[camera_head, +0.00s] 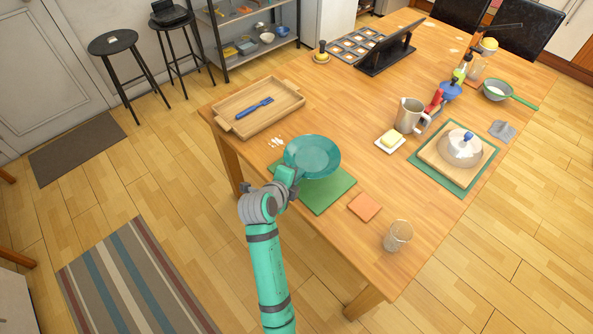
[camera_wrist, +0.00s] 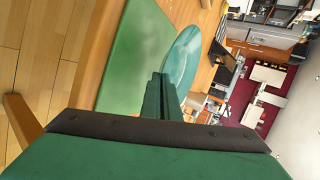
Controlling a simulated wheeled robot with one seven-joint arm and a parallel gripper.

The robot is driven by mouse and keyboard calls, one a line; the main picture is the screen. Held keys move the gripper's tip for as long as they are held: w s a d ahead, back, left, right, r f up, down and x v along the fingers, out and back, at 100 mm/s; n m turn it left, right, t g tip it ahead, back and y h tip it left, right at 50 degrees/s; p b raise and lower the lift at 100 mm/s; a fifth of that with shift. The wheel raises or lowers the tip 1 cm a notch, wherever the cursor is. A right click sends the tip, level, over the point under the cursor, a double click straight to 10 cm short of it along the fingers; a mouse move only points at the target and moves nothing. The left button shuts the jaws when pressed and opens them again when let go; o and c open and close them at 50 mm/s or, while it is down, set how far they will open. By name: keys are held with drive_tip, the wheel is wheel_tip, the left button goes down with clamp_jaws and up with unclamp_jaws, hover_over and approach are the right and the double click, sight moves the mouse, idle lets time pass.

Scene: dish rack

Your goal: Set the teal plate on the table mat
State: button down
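The teal plate (camera_head: 312,153) is a round, shallow dish at the near left side of the table. It hangs over the far part of the green mat (camera_head: 326,196) and hides some of it. In the wrist view the plate (camera_wrist: 183,58) seems raised and a little tilted, apart from the mat (camera_wrist: 135,60). My gripper (camera_head: 289,172) is at the plate's near left rim. In the wrist view its fingers (camera_wrist: 162,92) are close together on the rim. The exact gap between plate and mat cannot be told.
A wooden tray (camera_head: 233,117) with a blue utensil (camera_head: 254,107) lies to the left. An orange square (camera_head: 364,207) and a clear glass (camera_head: 397,236) stand right of the mat. A butter dish (camera_head: 380,147), a pitcher (camera_head: 408,115) and a covered board (camera_head: 437,160) are farther right.

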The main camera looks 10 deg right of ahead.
drive_tip(key=shift+s+d+f, duration=0.1)
drive_tip(key=shift+s+f, duration=0.15)
drive_tip(key=shift+s, duration=0.4)
drive_tip(key=shift+w+f, duration=0.15)
drive_tip(key=shift+f, duration=1.95)
drive_tip(key=shift+f, duration=0.15)
drive_tip(key=shift+f, duration=0.65)
drive_tip(key=shift+f, duration=0.25)
drive_tip(key=c, duration=1.9)
unclamp_jaws()
drive_tip(key=shift+c, duration=0.2)
drive_tip(key=shift+f, duration=0.15)
